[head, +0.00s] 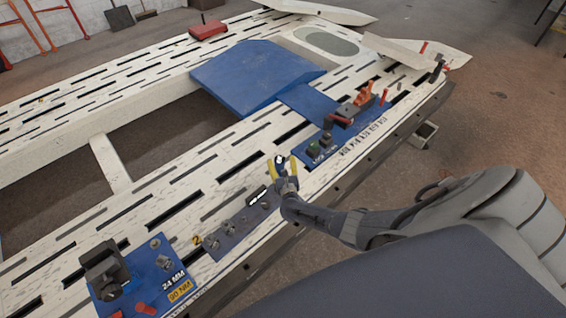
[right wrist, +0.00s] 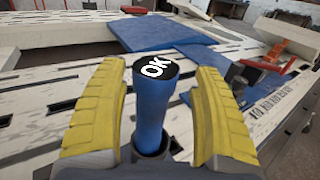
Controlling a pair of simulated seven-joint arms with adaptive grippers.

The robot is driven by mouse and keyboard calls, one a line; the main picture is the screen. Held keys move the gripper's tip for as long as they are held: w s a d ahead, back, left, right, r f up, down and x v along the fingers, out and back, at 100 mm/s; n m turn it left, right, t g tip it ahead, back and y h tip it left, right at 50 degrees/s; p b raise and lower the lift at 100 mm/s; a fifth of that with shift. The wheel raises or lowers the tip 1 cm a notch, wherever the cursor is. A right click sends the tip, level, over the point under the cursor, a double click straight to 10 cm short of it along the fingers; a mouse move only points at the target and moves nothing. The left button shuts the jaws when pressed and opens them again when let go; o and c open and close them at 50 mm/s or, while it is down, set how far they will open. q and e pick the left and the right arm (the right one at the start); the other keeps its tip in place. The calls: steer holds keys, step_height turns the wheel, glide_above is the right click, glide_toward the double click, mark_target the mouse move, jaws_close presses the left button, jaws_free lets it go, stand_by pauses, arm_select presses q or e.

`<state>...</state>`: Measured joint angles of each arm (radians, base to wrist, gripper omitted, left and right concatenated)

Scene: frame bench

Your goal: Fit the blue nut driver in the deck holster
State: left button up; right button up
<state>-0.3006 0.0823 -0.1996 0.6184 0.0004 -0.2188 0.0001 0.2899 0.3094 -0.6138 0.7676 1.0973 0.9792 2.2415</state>
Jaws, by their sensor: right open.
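The blue nut driver (right wrist: 151,110) stands upright in the right wrist view, its black top marked "OK". Its lower end enters a dark round collar (right wrist: 150,146), which looks like the deck holster; I cannot tell how deep it sits. My right gripper (right wrist: 157,105) has its yellow fingers spread on both sides of the driver, with gaps to it. In the head view my right gripper (head: 282,166) is over the deck's near edge, and the driver's dark top (head: 280,160) shows between the fingers. Its blue shaft is mostly hidden there. My left gripper is not in view.
A slotted white deck (head: 150,195) fills the middle. A blue plate marked "24 MM" (head: 140,300) carries a black block at the lower left. A strip with several round fittings (head: 236,228) lies left of the gripper. Red and orange parts (head: 365,97) stand on a blue plate beyond.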

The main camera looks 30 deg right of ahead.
steer(key=v, duration=1.1)
steer(key=shift+s+a, duration=0.2)
steer(key=shift+s, duration=0.1)
steer(key=shift+r, duration=0.1)
